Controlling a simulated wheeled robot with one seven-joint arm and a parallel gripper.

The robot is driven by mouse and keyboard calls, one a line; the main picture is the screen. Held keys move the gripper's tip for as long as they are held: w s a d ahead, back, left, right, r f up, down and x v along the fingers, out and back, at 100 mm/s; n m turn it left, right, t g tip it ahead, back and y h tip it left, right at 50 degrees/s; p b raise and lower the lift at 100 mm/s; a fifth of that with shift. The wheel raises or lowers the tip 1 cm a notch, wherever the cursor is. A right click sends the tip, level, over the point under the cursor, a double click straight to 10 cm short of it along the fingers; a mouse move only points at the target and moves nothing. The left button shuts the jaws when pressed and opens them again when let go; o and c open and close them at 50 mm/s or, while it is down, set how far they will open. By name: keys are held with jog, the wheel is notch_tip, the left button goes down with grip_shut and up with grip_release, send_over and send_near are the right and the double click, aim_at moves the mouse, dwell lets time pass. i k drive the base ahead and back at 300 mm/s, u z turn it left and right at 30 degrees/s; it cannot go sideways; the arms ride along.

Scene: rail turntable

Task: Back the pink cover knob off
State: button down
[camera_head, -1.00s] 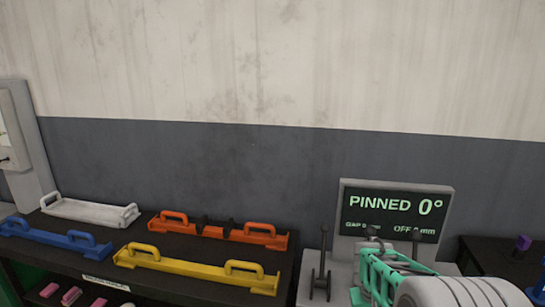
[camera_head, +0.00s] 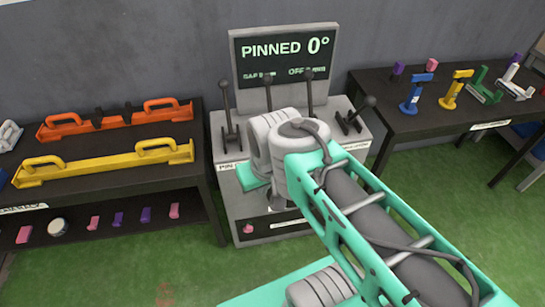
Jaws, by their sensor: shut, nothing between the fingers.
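A small pink knob-like piece (camera_head: 248,228) shows low on the front of the grey console (camera_head: 227,205), left of a pale label strip. It is too small to tell how it is seated or whether it is the cover knob. My teal and grey arm reaches across the right and middle of the view and covers part of the console. My gripper is not in view; the arm hides whatever lies behind its far end.
The console's screen (camera_head: 283,55) reads PINNED 0°, above several dark levers. A left table (camera_head: 110,187) holds orange and yellow handled bars, with small pink and purple pieces on its lower shelf. A right table (camera_head: 400,125) holds several coloured tools. Green floor is open in front.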

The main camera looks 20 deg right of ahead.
aim_at(248, 228)
jog(key=z, duration=2.1)
jog(key=k, duration=1.3)
jog(key=u, duration=2.25)
jog(key=i, duration=0.5)
